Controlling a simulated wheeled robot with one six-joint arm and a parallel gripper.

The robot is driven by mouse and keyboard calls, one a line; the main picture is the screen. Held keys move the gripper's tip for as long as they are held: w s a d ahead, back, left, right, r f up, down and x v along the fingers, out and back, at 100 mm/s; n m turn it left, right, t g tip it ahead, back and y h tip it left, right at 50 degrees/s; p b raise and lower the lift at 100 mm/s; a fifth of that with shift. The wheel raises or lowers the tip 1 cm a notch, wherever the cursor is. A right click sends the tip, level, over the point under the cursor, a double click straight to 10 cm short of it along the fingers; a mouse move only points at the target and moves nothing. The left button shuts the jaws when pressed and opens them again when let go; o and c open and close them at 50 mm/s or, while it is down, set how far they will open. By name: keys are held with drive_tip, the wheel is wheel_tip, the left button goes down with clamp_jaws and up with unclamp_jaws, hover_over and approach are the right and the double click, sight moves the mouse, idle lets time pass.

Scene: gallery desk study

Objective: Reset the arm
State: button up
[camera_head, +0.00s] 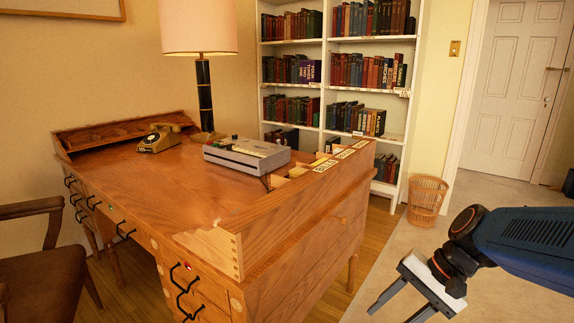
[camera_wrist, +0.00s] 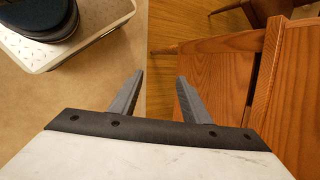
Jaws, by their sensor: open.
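My gripper (camera_head: 396,304) is at the lower right of the head view, to the right of the desk and apart from it. Its two grey fingers are spread with nothing between them. In the wrist view my gripper (camera_wrist: 158,85) points down past the desk's side, with the floor below its fingers. My dark blue arm reaches in from the right edge of the head view.
A wooden desk (camera_head: 130,182) bears a telephone (camera_head: 160,138), a lamp (camera_head: 205,95) and a grey device (camera_head: 246,155). A chair (camera_head: 45,275) stands at left. A bookcase (camera_head: 326,95) and wicker basket (camera_head: 427,200) stand behind.

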drive_tip(key=s+d+r+n+t+h, duration=0.3)
drive_tip(key=s+d+n+t+h, duration=0.1)
drive_tip(key=s+d+n+h, duration=0.2)
drive_tip(key=shift+s+d+n, duration=0.35)
drive_tip(key=shift+d+n, duration=0.15)
drive_tip(key=shift+n, duration=0.3)
idle(0.3)
